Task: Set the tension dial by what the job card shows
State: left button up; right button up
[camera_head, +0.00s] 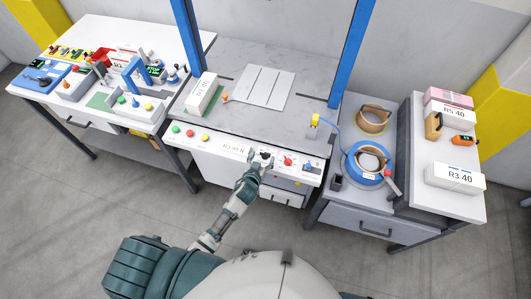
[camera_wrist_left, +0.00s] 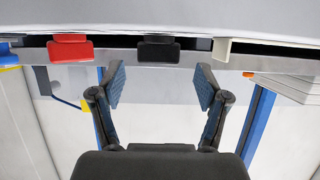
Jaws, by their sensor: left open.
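My left gripper (camera_head: 254,167) reaches up to the front control panel (camera_head: 214,144) of the middle bench. In the left wrist view my left gripper (camera_wrist_left: 160,88) is open, with nothing between its fingers. A black knob (camera_wrist_left: 158,49), which I take for the tension dial, is ahead of the fingers and apart from them. In the head view a black knob (camera_head: 265,155) shows just beyond the gripper, partly hidden by it. The panel's small printed line to its left is too small to read surely. I cannot tell which item is the job card. My right gripper is not in view.
A red knob (camera_head: 288,161) sits close right of the black one; green, red and yellow buttons (camera_head: 190,133) are on the panel's left. A blue strap reel (camera_head: 364,165) stands at right. White boxes marked R5 40 (camera_head: 452,114) and R3 40 (camera_head: 455,178) lie farther right.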

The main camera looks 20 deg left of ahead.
aim_at(264, 154)
pick_arm(q)
jog(key=x, duration=0.3)
jog(key=shift+w+a+f, duration=0.1)
jog(key=shift+w, duration=0.15)
jog(key=shift+w+d, duration=0.25)
jog(key=shift+d, duration=0.05)
jog(key=c, duration=1.1)
jog(key=shift+a+f, duration=0.1)
jog(key=shift+a, duration=0.1)
jog(key=shift+c, duration=0.4)
